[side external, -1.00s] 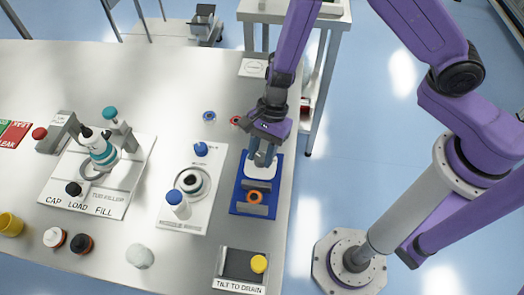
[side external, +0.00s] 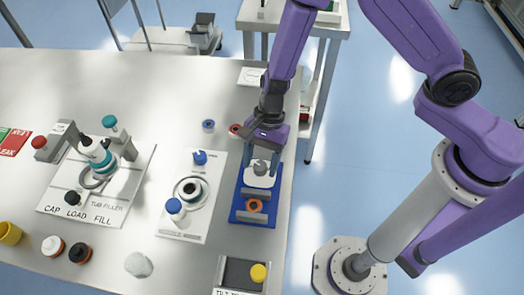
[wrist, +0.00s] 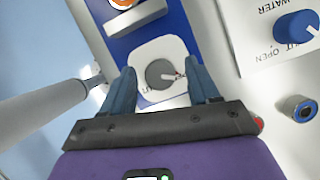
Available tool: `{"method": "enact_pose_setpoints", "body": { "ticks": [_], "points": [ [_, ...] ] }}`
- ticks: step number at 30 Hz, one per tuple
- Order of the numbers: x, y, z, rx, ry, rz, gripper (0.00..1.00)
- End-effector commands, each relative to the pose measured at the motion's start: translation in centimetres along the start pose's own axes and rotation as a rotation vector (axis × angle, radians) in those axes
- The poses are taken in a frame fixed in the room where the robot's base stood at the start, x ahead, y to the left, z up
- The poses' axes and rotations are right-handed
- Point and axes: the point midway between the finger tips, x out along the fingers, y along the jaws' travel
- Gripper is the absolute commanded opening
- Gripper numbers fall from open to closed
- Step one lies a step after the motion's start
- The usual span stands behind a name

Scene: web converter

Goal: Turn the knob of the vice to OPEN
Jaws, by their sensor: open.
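The vice is a blue base (side external: 240,214) at the right side of the table, with grey jaw blocks and an orange ring (side external: 255,206) between them. A white plate on the base carries a round grey knob (wrist: 160,74) with a small red mark on its right edge. The knob (side external: 260,167) also shows in the side view. My gripper (wrist: 161,82) points down at the knob. It is open, one blue finger on each side of the knob, with visible gaps. Lettering beside the knob is partly hidden by the fingers.
Left of the vice is a white panel (side external: 218,180) with a blue knob (wrist: 296,26), labelled OPEN and WATER in the wrist view. A small blue-topped round part (wrist: 300,108) lies nearby. The table's right edge is close.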

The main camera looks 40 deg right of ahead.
Motion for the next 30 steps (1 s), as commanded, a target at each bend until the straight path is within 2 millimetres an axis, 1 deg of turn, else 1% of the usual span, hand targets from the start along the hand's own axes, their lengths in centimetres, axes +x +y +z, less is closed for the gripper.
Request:
{"method": "enact_pose_setpoints", "body": {
  "ticks": [4,8,20,27,30],
  "points": [
    [-0.9,-0.1,0.0,0.0,-0.002,-0.002,0.6],
    [-2.5,-0.1,0.0,-0.001,-0.001,-0.005,0.6],
    [-9.4,-0.1,0.0,-0.003,0.0,-0.007,0.6],
    [-13.8,-0.1,0.0,-0.003,-0.001,-0.006,0.6],
    [-15.2,-0.1,0.0,-0.001,0.0,-0.005,0.6]
  ]
}}
